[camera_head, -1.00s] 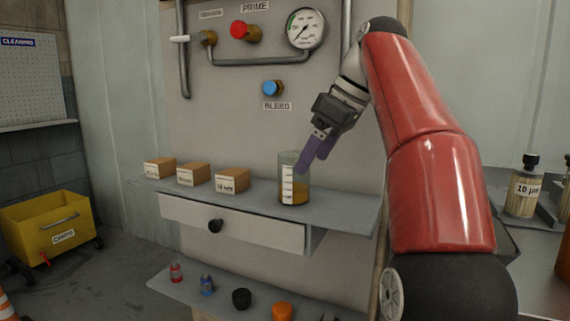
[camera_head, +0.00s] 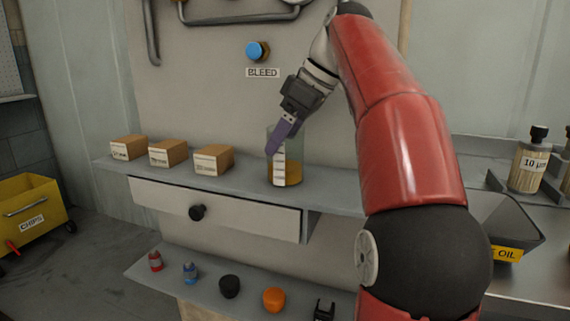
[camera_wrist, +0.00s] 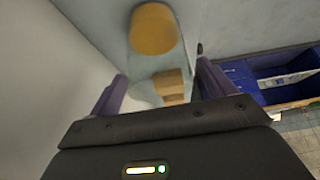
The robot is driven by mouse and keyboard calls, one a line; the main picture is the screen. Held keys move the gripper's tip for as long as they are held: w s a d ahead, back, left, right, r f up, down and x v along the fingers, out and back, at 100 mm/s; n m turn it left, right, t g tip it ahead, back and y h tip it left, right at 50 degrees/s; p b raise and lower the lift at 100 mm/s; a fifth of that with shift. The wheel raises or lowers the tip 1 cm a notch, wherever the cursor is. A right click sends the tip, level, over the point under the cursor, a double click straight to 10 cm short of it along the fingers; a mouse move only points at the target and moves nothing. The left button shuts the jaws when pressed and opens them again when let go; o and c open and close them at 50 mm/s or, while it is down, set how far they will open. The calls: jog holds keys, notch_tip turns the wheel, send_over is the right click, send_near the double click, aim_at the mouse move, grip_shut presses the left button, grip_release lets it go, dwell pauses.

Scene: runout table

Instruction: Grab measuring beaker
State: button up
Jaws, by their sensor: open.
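The measuring beaker (camera_head: 292,172) is a clear cylinder with a white scale strip and amber liquid at the bottom. It stands upright on the grey shelf (camera_head: 340,199), right of the boxes. My gripper (camera_head: 279,138) comes down from the upper right, its purple fingers at the beaker's upper part. In the head view I cannot tell whether they are around it or in front of it. In the wrist view my gripper (camera_wrist: 160,95) has its two purple fingers spread apart, and the beaker's amber liquid (camera_wrist: 154,30) shows ahead between them.
Several small cardboard boxes (camera_head: 168,153) stand left on the shelf. A drawer (camera_head: 165,200) with a black knob is below. A lower shelf (camera_head: 205,290) holds small caps and fittings. A blue bleed knob (camera_head: 257,50) is on the panel above.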

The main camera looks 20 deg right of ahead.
jog(key=shift+x, duration=1.2)
jog(key=c, duration=1.1)
jog(key=shift+o, duration=0.2)
jog(key=shift+r, duration=0.1)
